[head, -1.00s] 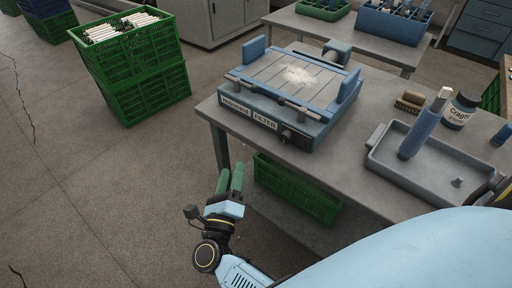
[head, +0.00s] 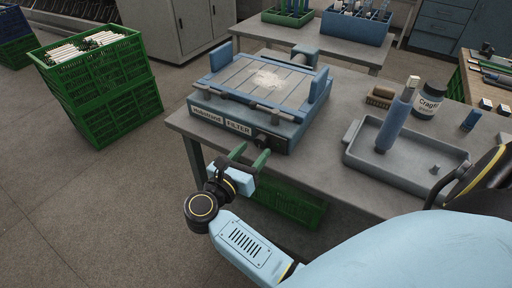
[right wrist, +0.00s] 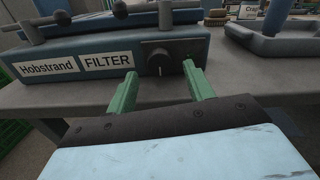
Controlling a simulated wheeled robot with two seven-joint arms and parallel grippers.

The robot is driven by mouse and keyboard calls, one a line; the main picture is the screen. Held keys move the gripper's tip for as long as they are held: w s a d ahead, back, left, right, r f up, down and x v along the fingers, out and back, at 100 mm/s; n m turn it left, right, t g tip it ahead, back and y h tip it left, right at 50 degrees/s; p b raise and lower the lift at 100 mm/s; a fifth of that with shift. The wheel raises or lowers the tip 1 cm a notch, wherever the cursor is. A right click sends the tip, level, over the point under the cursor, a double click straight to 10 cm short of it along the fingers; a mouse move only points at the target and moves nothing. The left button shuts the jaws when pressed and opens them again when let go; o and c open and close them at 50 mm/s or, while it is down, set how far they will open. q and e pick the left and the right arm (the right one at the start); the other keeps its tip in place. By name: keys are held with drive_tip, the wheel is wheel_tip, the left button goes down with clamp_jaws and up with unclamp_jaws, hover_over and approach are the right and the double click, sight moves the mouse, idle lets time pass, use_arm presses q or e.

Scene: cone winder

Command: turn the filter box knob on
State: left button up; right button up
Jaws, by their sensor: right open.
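The filter box (head: 245,118) is a blue-grey unit with a "FILTER" label on the table's near left corner. Its dark round knob (right wrist: 159,58) sits right of the label in the right wrist view, with a pale mark running near upright on its lower face. The knob also shows small on the box front in the head view. My right gripper (head: 250,154) is open, with green fingers pointing at the box front. In the right wrist view its fingertips (right wrist: 160,70) are left and right of the knob, nearer the camera, with nothing between them. My left gripper is not in view.
The grey table (head: 330,172) carries a grey tray (head: 365,167) with a blue-handled tool, a brush (head: 380,96) and a dark jar (head: 428,100). A green crate (head: 285,203) is under the table. Stacked green crates (head: 100,100) stand on the floor at left.

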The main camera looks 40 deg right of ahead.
sight(261, 141)
drive_tip(key=shift+x, duration=1.2)
drive_tip(key=c, duration=1)
drive_tip(key=shift+o, duration=0.2)
